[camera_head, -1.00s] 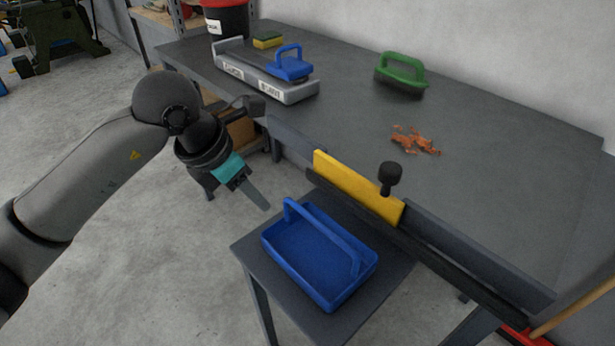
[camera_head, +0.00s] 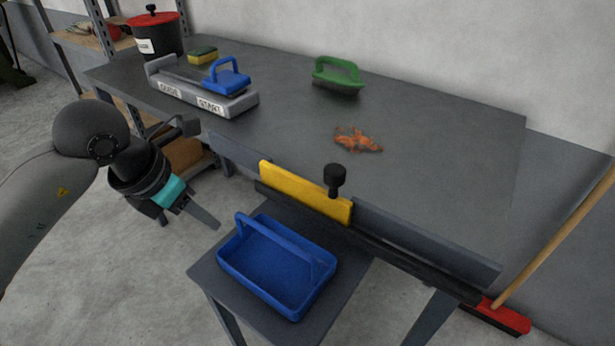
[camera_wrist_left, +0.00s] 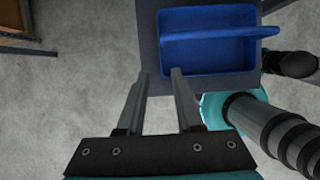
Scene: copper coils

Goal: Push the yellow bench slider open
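The yellow slider (camera_head: 300,192) is an upright panel set in the dark front rail of the grey bench. A black knob (camera_head: 335,178) stands at its right end. My left gripper (camera_head: 203,216) hangs in the air left of the slider and the blue tray, empty and apart from both. In the left wrist view its two fingers (camera_wrist_left: 159,74) are spread, with bare floor between them and the tray edge just ahead. The slider is not seen in the wrist view. My right gripper is not seen.
A blue handled tray (camera_head: 226,262) sits on a small grey stand below the slider. On the bench (camera_head: 430,150) lie copper-coloured scraps (camera_head: 358,141), a green-handled brush (camera_head: 338,74), a blue-handled block (camera_head: 228,80) on a labelled guide, and a sponge (camera_head: 202,56). A red broom (camera_head: 500,318) leans at right.

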